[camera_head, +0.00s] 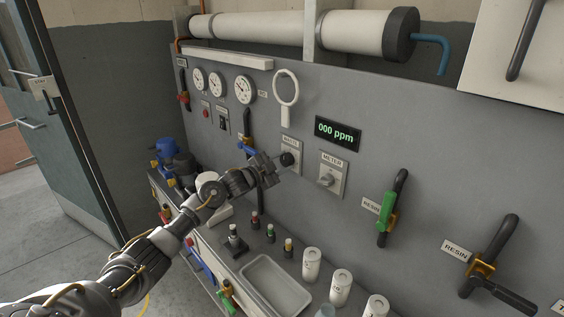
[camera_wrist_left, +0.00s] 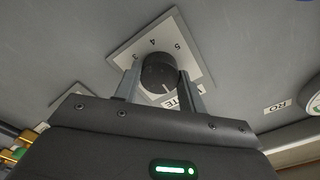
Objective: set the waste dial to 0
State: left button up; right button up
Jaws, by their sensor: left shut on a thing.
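The waste dial (camera_head: 287,159) is a round dark knob on a pale plate on the grey panel. My left gripper (camera_head: 279,163) is at the dial. In the left wrist view the dial (camera_wrist_left: 158,70) sits between my two fingers (camera_wrist_left: 160,84), which are shut on its sides. My right gripper is not in view.
A meter knob (camera_head: 326,180) sits right of the waste dial, below a display (camera_head: 338,133) reading 000 ppm. Resin valves (camera_head: 386,212) stand further right. Small bottles, white jars (camera_head: 311,266) and a tray (camera_head: 262,308) are on the shelf below. A blue-handled valve (camera_head: 246,128) is close left.

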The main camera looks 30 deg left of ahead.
pick_arm(q)
jog(key=shift+n, duration=0.3)
jog(key=o, duration=1)
jog(key=shift+c, duration=0.2)
jog(key=b+v, duration=0.3)
jog(key=v, duration=0.7)
jog(key=shift+s+a, duration=0.2)
jog(key=shift+s, duration=0.15)
